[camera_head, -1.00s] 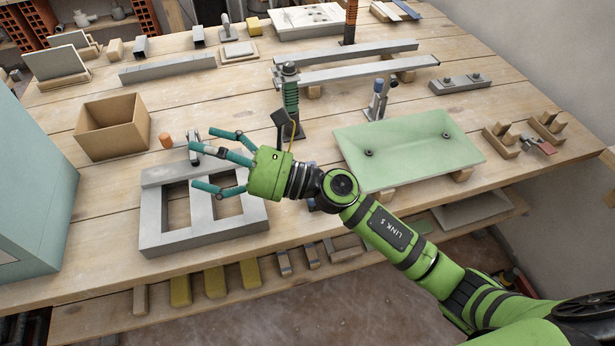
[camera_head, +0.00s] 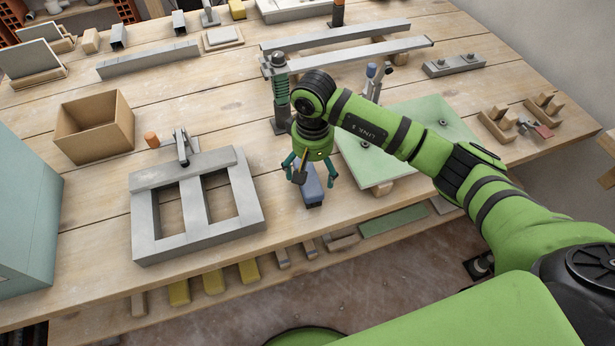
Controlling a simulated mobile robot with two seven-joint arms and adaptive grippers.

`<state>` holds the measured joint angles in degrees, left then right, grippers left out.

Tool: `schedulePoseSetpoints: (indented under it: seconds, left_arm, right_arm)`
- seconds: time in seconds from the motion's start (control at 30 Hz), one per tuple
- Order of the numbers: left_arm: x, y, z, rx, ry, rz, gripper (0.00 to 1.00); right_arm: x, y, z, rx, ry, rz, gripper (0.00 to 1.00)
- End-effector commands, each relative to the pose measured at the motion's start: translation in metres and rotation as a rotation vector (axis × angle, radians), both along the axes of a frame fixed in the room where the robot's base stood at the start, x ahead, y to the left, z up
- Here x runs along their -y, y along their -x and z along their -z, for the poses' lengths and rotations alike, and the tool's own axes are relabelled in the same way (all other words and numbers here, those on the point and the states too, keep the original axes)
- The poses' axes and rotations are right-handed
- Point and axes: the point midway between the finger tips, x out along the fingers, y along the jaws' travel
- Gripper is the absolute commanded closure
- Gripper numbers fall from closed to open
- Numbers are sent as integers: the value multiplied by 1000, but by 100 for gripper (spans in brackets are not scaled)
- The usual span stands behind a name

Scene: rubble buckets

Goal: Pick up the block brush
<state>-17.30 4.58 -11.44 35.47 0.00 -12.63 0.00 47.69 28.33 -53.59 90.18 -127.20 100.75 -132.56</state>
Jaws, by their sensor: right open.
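A blue block (camera_head: 310,193) that looks like the block brush lies on the wooden bench near its front edge, between the grey frame and the green panel. My right gripper (camera_head: 305,178) points down directly over it. Its teal fingers are spread, one on each side of the block's far part. I cannot tell whether they touch it. The gripper body hides part of the block's far end. My left gripper is not in view.
A grey two-window frame (camera_head: 145,215) lies to the left, with a metal tool (camera_head: 182,148) at its back edge. A green panel (camera_head: 372,165) lies to the right under my arm. A green spring post (camera_head: 280,90) stands close behind the gripper. An open cardboard box (camera_head: 92,130) stands farther left.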

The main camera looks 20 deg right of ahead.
Motion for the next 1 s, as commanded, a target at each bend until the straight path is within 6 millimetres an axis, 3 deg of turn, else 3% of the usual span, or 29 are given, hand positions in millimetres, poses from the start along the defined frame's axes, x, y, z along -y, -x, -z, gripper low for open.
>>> schedulePoseSetpoints:
  seconds: [0.1,0.23,0.53,0.7,1.0]
  left_arm:
    - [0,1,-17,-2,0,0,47]
    - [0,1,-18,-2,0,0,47]
    - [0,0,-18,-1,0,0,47]
    - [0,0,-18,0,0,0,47]
    - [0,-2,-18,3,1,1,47]
  right_arm:
    - [0,1,16,-8,-3,3,8]
    - [0,0,34,-4,-3,1,8]
    - [0,-1,41,0,-4,1,8]
    - [0,-1,41,0,-4,1,72]
    - [0,-1,41,-1,-4,1,73]
